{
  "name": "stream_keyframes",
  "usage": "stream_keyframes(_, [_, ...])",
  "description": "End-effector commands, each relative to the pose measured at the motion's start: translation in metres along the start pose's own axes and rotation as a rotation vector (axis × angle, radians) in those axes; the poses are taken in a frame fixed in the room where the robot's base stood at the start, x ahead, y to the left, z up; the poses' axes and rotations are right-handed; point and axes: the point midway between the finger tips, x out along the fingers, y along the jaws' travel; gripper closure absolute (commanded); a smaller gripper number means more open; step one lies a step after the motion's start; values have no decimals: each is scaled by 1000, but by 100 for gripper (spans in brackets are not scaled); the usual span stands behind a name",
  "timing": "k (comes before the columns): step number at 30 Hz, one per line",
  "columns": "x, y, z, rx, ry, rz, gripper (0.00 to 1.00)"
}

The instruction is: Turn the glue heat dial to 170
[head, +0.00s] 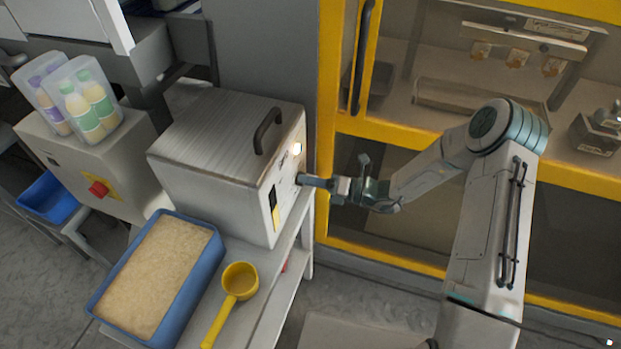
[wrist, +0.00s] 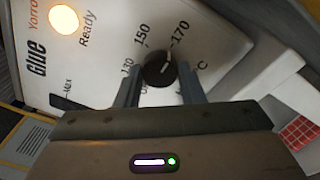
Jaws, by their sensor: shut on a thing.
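The glue unit (head: 215,150) is a pale box with a dark handle on its top, standing on a shelf. Its front panel (wrist: 110,65) carries a dark round dial (wrist: 158,70) with a light pointer mark. The printed numbers 130, 150 and 170 stand around the dial, with 170 at the upper right. The pointer mark slants up and right, roughly towards 170; its exact reading is hard to tell. My gripper (wrist: 160,88) has a finger on each side of the dial and is shut on it. In the head view my gripper (head: 306,180) meets the panel and hides the dial.
A lit lamp (wrist: 64,19) marked Ready is on the panel. A blue tray of pale granules (head: 205,262) and a yellow scoop (head: 238,282) lie on the shelf in front. A yellow-framed machine (head: 400,127) stands behind my arm. A grey box with a red button (head: 98,188) is at left.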

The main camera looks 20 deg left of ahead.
Motion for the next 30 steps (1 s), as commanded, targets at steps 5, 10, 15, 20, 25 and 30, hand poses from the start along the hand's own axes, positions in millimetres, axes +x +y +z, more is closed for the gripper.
stream_keyframes(5, [0,-1,-2,11,2,-1,88])
stream_keyframes(10, [0,-1,-2,11,2,-1,88])
stream_keyframes(15, [0,-1,-2,10,2,-1,43])
stream_keyframes(20, [0,0,-1,9,1,0,43])
stream_keyframes(25, [-3,-1,0,8,0,-1,43])
stream_keyframes(30, [-25,-2,0,8,-2,-3,43])
